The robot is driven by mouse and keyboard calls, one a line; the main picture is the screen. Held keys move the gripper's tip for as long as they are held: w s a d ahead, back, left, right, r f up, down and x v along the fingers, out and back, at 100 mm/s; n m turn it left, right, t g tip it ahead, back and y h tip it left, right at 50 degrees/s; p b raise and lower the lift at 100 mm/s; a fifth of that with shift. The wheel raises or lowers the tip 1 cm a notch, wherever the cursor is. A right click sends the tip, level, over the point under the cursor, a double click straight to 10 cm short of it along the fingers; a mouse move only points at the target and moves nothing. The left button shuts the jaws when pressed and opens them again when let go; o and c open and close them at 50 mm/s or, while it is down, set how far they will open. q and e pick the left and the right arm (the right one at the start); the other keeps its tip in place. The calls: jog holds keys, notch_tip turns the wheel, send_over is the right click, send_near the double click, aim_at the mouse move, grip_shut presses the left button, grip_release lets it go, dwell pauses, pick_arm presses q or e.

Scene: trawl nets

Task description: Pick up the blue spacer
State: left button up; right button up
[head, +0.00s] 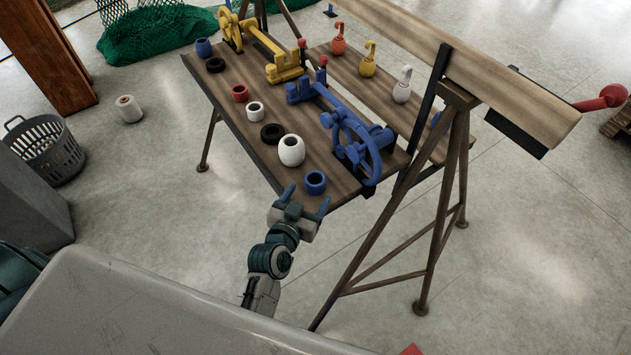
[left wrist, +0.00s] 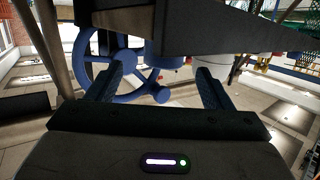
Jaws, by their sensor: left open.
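A blue spacer (head: 315,182), a short round ring with an open top, stands near the front corner of the wooden bench. A second blue ring (head: 203,47) stands at the bench's far left end. My left gripper (head: 306,200) is open and empty, just off the near edge, close to the near blue spacer, with its fingers pointing toward the bench. In the left wrist view, a blue shape (left wrist: 164,57) between the open fingers (left wrist: 163,88) appears to be that spacer, partly cut off by the bench board. My right gripper is out of view.
A white pot (head: 291,150) and black, white and red rings stand along the bench behind the spacer. A blue wheel device (head: 357,140) is close on the right. A thick wooden beam (head: 470,60) and trestle legs stand further right.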

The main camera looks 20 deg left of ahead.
aim_at(317, 177)
pick_arm(q)
jog(key=x, duration=0.2)
jog(key=shift+w+f, duration=0.1)
jog(key=shift+w, duration=0.25)
jog(key=shift+w+f, duration=0.1)
jog(key=shift+w, duration=0.2)
jog(key=x, duration=0.1)
jog(key=b+x, duration=0.1)
jog(key=x, duration=0.3)
jog(key=shift+w+a+f, duration=0.15)
jog(key=shift+a+f, duration=0.1)
jog(key=shift+f, duration=0.1)
jog(key=shift+r, duration=0.1)
jog(key=shift+c, duration=0.8)
jog(key=c, duration=0.9)
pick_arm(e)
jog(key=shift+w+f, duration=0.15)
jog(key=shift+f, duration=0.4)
pick_arm(q)
jog(key=shift+r, duration=0.1)
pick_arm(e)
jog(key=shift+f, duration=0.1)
